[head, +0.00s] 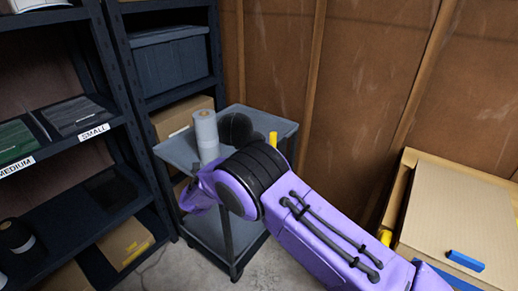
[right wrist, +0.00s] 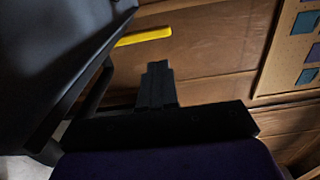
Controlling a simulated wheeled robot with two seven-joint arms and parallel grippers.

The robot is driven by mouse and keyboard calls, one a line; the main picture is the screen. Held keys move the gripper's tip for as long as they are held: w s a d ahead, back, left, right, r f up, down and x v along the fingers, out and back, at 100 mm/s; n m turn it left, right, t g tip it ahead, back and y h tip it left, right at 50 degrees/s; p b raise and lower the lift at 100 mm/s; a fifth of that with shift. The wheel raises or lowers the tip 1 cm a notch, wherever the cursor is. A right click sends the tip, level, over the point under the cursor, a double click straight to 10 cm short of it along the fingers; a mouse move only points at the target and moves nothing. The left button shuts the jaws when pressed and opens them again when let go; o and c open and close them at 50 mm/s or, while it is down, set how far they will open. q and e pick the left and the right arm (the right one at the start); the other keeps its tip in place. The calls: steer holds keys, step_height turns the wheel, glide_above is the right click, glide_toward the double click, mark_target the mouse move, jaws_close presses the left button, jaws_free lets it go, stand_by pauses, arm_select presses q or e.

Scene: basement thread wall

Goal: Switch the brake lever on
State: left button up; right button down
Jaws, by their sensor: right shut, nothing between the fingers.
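A yellow bar, which looks like the brake lever (head: 273,141), stands up at the right edge of the grey cart (head: 256,120), just beyond my right arm. In the right wrist view the yellow lever (right wrist: 145,36) sticks out from a dark grey surface at the upper left. My right gripper (right wrist: 157,68) is shut and empty, with its fingertips below the lever in that picture and apart from it. In the head view my right arm hides the gripper's fingers and the lever's lower part. My left gripper is not in view.
A grey cone of thread (head: 205,132) and a dark round object (head: 236,129) are on the cart. Dark shelving (head: 115,50) stands at the left. A large cardboard box (head: 455,215) with a blue object (head: 465,261) is at the right. A wooden wall is behind.

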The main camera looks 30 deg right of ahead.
arm_select(q)
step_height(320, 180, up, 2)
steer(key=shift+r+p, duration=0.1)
steer(key=shift+p, duration=0.85)
arm_select(e)
steer(key=x, duration=1.3)
steer(key=shift+d, duration=0.35)
steer(key=shift+w+d, duration=0.1)
